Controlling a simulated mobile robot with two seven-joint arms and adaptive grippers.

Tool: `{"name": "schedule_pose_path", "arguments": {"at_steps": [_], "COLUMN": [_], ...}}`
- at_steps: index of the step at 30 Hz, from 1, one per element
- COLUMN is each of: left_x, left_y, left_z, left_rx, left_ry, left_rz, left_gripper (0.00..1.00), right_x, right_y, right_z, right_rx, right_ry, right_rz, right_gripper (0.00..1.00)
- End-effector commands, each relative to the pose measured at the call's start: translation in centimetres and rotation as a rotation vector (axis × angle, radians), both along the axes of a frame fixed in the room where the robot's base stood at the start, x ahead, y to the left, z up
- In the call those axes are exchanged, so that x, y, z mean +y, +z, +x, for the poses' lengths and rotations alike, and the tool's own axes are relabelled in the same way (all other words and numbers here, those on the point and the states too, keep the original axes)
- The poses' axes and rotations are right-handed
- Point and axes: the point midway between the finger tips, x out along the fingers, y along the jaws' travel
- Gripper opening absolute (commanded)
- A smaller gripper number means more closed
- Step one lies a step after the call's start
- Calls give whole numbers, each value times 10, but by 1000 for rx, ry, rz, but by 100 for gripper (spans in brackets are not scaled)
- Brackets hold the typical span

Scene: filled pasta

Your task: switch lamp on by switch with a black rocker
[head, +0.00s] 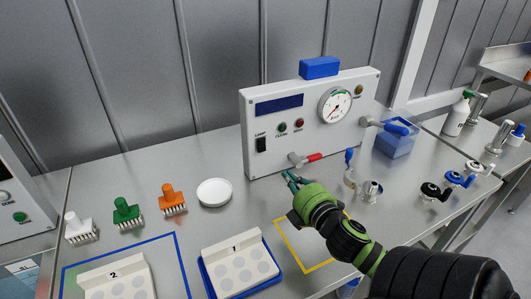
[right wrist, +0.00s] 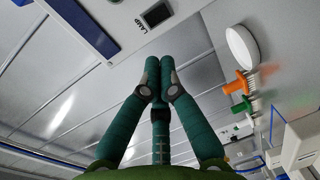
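The black rocker switch (head: 261,145) sits at the left of the white panel box (head: 325,145) in the head view, under a small label. In the right wrist view the rocker (right wrist: 156,15) is at the top, beside the word LAMP. My right gripper (head: 290,180) is in front of the panel, below and to the right of the rocker and apart from it. In the right wrist view its green fingers (right wrist: 160,77) are together at the tips, with nothing seen between them. My left gripper is in neither view.
A lever with a red grip (head: 314,157) sticks out low on the panel, near my right gripper. A blue block (head: 319,67) lies on top of the box. A white dish (head: 214,192), an orange brush-like tool (head: 172,198) and a green one (head: 126,212) stand to the left.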

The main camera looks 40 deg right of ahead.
Motion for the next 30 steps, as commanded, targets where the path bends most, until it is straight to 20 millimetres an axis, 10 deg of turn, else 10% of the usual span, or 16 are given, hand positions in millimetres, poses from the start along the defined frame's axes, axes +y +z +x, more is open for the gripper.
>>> {"name": "schedule_pose_path", "arguments": {"at_steps": [15,30], "left_x": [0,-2], "left_y": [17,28], "left_z": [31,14], "left_rx": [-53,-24], "left_ry": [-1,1], "left_rz": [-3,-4], "left_gripper": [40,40], "right_x": [-23,-41], "right_y": [-6,-16], "right_z": [69,130], "right_rx": [-2,0], "right_ry": [-3,-1], "right_rz": [3,3], "right_gripper": [0,0]}}
